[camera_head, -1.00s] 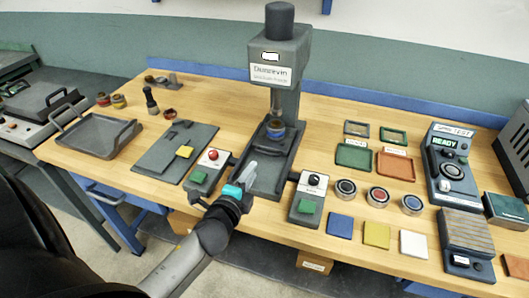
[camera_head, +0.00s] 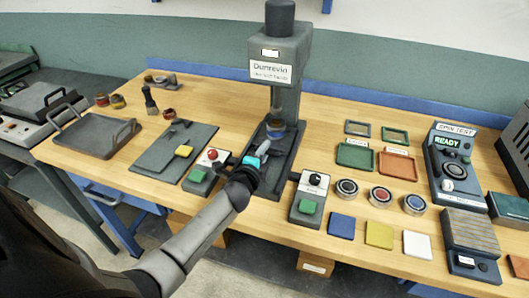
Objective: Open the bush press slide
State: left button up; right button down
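The bush press (camera_head: 287,95) is a grey column machine with a labelled head, standing at the back middle of the bench. Its dark slide tray (camera_head: 284,175) reaches forward from the column. A part with a blue and a brownish band (camera_head: 276,128) sits under the press head at the back of the tray. My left gripper (camera_head: 261,151), with a teal patch, is over the left side of the tray, just in front of the banded part. Its fingers are small and partly hidden, so I cannot tell whether they are open or touching the slide. My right gripper is not in view.
A control box with a red button (camera_head: 202,170) stands left of the tray. Another with a black knob (camera_head: 310,196) stands to its right. Round tins (camera_head: 379,196) and coloured squares (camera_head: 379,234) lie further right. A grey plate (camera_head: 165,160) lies left.

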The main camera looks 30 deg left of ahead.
pick_arm(q)
jog(key=shift+c, duration=0.3)
grip_shut()
dwell(1.1)
